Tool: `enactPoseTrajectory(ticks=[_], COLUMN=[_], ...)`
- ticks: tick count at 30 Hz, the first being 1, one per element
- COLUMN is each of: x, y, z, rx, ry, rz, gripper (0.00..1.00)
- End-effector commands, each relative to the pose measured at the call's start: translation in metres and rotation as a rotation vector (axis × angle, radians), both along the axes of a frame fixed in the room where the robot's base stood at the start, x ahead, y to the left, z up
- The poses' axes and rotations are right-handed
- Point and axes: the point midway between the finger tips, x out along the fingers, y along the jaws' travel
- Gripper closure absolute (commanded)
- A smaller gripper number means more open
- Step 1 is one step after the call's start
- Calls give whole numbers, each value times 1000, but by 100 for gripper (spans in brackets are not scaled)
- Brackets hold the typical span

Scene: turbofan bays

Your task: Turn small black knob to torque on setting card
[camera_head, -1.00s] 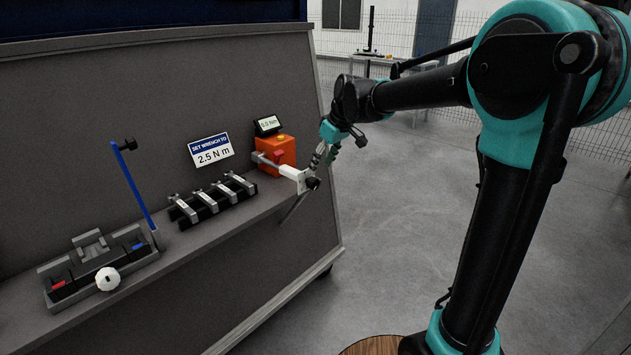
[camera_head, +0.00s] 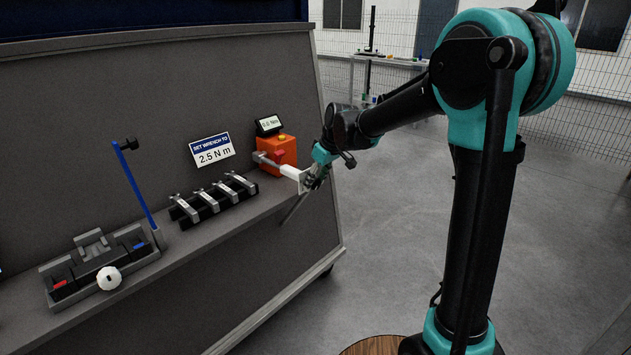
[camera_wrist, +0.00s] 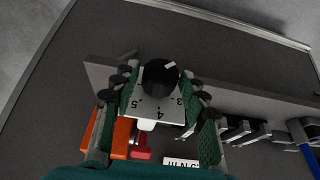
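The small black knob (camera_wrist: 158,80) sits on a pale dial plate (camera_wrist: 148,104) marked 3, 4 and 5 in the wrist view. Its white mark points to the upper right there, away from these numbers. My gripper (camera_wrist: 160,90) is open, with one finger on each side of the knob. Small gaps seem to show between fingers and knob. The setting card (camera_head: 212,150) reads 2.5 N m.
An orange box (camera_head: 277,154) with a small display (camera_head: 268,124) stands beside the dial. A black rack (camera_head: 213,200) of several pale tools and a grey fixture (camera_head: 100,268) with a blue post (camera_head: 137,185) are further left on the shelf (camera_head: 190,245).

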Motion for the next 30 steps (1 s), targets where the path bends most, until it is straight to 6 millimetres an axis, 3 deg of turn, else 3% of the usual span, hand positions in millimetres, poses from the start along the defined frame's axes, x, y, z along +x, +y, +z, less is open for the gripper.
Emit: enactPoseTrajectory(ticks=[1,8,17,30], x=[0,0,2,6], y=[0,0,-1,-4], z=[0,0,0,-1], rx=[0,0,28,201], ry=[0,0,36,255], rz=[0,0,-3,-3], gripper=[66,95,96,96])
